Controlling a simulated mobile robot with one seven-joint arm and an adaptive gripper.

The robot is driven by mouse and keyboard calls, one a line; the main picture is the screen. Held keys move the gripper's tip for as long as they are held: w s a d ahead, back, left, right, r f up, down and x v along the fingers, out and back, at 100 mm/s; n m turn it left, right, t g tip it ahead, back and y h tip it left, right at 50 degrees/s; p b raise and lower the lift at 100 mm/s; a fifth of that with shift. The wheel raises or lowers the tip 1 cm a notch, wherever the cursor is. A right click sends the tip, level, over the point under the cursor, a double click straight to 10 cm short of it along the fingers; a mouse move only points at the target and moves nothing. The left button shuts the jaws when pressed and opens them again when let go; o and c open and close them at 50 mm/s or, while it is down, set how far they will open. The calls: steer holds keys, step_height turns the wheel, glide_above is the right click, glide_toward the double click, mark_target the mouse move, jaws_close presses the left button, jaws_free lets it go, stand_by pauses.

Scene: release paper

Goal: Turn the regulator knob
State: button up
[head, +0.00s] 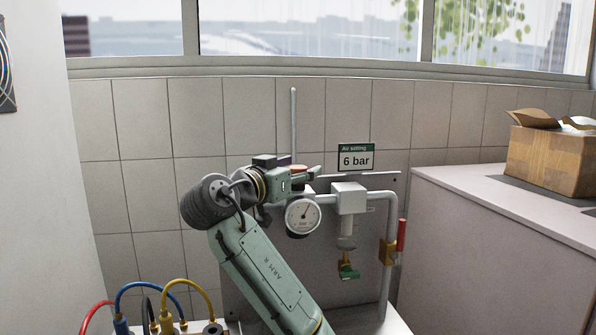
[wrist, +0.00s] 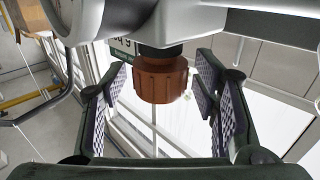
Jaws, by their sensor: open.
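The regulator knob is a ribbed red-brown cap (wrist: 160,78) on a dark collar. In the wrist view it sits between the two fingers of my gripper (wrist: 163,90), with a gap on each side. In the head view my gripper (head: 308,176) is at the regulator, above the round white gauge (head: 303,216). Only a small brownish part of the knob (head: 299,167) shows there, the rest hidden by my gripper. My gripper is open and holds nothing. The gauge has a dark needle; its reading is too small to tell.
A sign reading "6 bar" (head: 356,158) stands behind the pipework. A grey pipe (head: 386,285), a green-and-yellow valve (head: 347,270) and a red handle (head: 401,235) are to the right. Coloured hoses (head: 170,300) are lower left. A cardboard box (head: 545,160) sits on the right counter.

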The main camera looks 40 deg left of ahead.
steer(key=shift+s, duration=0.1)
steer(key=s+d, duration=0.1)
steer(key=s, duration=1)
steer(key=shift+s, duration=0.4)
